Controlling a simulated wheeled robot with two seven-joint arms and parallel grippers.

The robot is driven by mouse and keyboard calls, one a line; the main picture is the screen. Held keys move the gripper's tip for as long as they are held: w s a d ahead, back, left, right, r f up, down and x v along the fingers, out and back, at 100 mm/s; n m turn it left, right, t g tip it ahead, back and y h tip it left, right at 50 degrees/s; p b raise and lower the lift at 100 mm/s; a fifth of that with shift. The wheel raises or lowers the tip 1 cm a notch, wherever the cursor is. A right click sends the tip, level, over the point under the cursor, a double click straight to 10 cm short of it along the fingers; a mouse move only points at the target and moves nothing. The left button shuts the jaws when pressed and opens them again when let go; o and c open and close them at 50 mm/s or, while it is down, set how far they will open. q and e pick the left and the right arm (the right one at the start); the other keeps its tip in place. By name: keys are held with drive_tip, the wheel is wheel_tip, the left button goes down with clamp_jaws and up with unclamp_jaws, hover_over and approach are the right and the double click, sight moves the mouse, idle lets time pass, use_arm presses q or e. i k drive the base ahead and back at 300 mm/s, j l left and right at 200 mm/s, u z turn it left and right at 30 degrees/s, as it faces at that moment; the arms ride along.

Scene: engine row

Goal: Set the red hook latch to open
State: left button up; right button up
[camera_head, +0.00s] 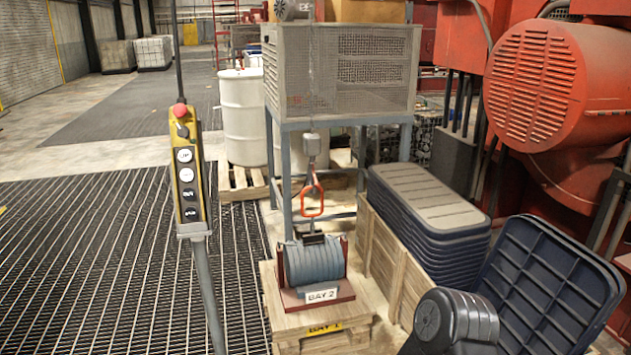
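An orange-red lifting ring (312,203) is at the hook's lower end, above a grey ribbed load (314,262). The hook and ring overlap in this view. The latch is too small to tell apart from the hook, and I cannot tell whether it is open or shut. Neither gripper is in view. A dark rounded link of my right arm shows at the bottom right.
A yellow button pendant (186,172) on a pole stands at left. Stacked dark lids (425,200) and a blue tray (545,285) crowd the right. The grated floor at left is clear.

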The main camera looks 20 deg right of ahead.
sight(317, 184)
drive_tip(key=i+j+z, duration=0.15)
drive_tip(key=j+z, duration=0.25)
drive_tip(key=j, duration=0.9)
drive_tip(key=j+z, duration=0.4)
drive_tip(key=j, duration=0.95)
drive_tip(key=i+j+z, duration=0.2)
drive_tip(key=j, duration=0.35)
drive_tip(key=j+z, duration=0.2)
drive_tip(key=j, duration=0.35)
drive_tip(key=i+j+z, duration=0.2)
drive_tip(key=j, duration=0.4)
drive_tip(key=i+j+z, duration=0.3)
drive_tip(key=i+j, duration=0.2)
drive_tip(key=j, duration=0.15)
drive_tip(key=i+j+z, duration=0.15)
drive_tip(key=j, duration=0.25)
drive_tip(key=i+j+z, duration=0.15)
drive_tip(key=i+j, duration=0.2)
drive_tip(key=i+j+z, duration=0.15)
drive_tip(key=j, duration=0.3)
drive_tip(key=i+j+z, duration=0.3)
drive_tip(key=i+j, duration=0.15)
drive_tip(key=i+j+z, duration=0.35)
drive_tip(key=i+j, duration=0.2)
drive_tip(key=i+j+z, duration=0.2)
drive_tip(key=i, duration=0.25)
